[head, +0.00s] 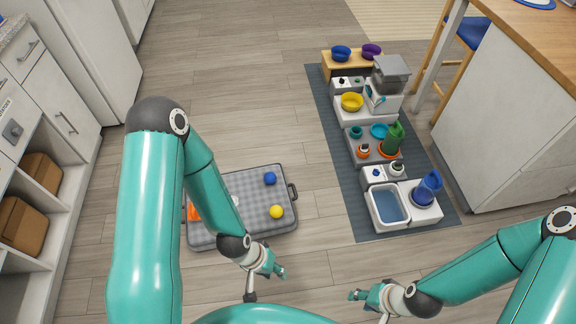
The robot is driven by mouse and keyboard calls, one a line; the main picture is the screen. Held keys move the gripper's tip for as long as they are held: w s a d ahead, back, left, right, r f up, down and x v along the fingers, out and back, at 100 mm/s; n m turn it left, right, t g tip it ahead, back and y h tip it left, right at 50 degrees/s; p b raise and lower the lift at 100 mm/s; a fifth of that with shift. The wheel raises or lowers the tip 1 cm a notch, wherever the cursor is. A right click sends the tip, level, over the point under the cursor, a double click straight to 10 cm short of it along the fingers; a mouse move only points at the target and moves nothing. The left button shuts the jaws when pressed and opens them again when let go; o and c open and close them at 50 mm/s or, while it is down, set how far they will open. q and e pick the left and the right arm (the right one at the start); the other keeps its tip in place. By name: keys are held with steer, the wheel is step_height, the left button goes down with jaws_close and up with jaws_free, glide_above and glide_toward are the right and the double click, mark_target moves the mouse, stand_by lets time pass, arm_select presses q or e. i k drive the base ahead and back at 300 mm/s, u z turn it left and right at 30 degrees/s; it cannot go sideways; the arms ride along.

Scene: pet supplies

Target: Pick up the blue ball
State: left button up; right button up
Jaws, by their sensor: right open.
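A small blue ball (270,178) lies on a grey checkered tray (251,175) on the floor left of centre. A yellow ball (276,212) lies below it on the same tray. My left gripper (266,287) is in front of the tray's lower edge, apart from the blue ball and below it in the picture. Its fingers look spread, with nothing visible between them. My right gripper (367,308) is farther right, over bare floor, open and empty. My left arm covers the left-middle part of the tray.
An orange item (193,212) shows at the tray's left end, partly hidden by my arm. A dark mat (350,205) on the right carries bowls, dispensers and a water basin (390,203). Cabinets (45,105) stand left, a wooden counter (505,130) right. Bare floor separates tray and mat.

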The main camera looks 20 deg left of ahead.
mark_target(270, 178)
steer(key=u, duration=0.2)
steer(key=i, duration=1)
steer(key=u, duration=1.05)
steer(key=i, duration=0.25)
steer(key=u, duration=0.1)
steer(key=k, duration=0.9)
steer(key=u, duration=0.15)
steer(key=i, duration=0.95)
steer(key=z, duration=0.1)
